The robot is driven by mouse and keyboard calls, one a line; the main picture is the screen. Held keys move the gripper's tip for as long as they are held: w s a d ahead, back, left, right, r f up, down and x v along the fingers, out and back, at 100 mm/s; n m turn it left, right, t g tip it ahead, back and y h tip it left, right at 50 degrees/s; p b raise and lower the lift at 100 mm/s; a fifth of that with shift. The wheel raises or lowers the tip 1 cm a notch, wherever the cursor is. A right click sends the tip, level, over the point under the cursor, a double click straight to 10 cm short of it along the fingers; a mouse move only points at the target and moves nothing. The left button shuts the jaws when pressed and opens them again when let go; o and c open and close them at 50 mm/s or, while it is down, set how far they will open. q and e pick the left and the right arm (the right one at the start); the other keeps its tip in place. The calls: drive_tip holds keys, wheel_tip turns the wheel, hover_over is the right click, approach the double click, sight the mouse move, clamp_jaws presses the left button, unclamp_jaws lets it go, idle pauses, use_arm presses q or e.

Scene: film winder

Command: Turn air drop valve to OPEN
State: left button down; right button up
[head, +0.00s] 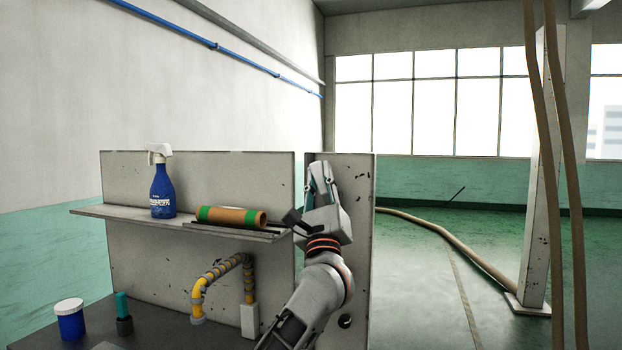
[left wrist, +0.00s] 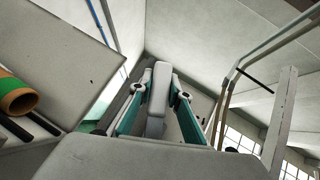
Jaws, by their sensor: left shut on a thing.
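My left gripper (head: 319,182) is raised in front of the narrow grey panel (head: 356,215), right of the shelf. In the left wrist view, its teal-sided fingers (left wrist: 160,98) are closed around a pale grey bar with a rounded end (left wrist: 159,82). This looks like the air drop valve's handle, but the valve body and any OPEN marking are hidden or too small to tell. In the head view my gripper hides most of the bar. My right gripper is in neither view.
A shelf (head: 95,211) left of my arm bears a blue spray bottle (head: 163,190) and an orange-green roll (head: 231,216). Below are a yellow bent pipe (head: 222,268), a blue jar (head: 70,322) and a teal-topped item (head: 122,310). Open floor (head: 440,290) lies right, with a post (head: 537,200) and hanging hoses (head: 553,170).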

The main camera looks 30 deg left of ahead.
use_arm(q)
drive_tip(key=m+h, duration=0.1)
drive_tip(key=m+t+h, duration=0.1)
drive_tip(key=d+m+t, duration=0.1)
drive_tip(key=shift+w+r+m+h+p, duration=0.1)
drive_tip(key=shift+r+m+h+p, duration=0.25)
drive_tip(key=shift+m+h+p, duration=0.05)
drive_tip(key=m+t+h, duration=0.1)
drive_tip(key=m, duration=0.1)
drive_tip(key=d+m+h+p, duration=0.1)
drive_tip(key=m+h, duration=0.1)
drive_tip(key=shift+w+t, duration=0.15)
drive_tip(key=shift+t, duration=0.25)
drive_tip(key=shift+w+d+f+m+t+h+p, duration=0.1)
drive_tip(key=shift+d+m+t+h+p, duration=0.1)
drive_tip(key=shift+m+h, duration=0.45)
drive_tip(key=shift+d+m+t+h+p, duration=0.1)
drive_tip(key=shift+d+m+t+h, duration=0.1)
drive_tip(key=shift+m+h, duration=0.45)
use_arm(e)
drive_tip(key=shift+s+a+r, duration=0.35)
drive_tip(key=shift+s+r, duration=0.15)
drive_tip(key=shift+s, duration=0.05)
use_arm(q)
drive_tip(key=shift+h, duration=0.3)
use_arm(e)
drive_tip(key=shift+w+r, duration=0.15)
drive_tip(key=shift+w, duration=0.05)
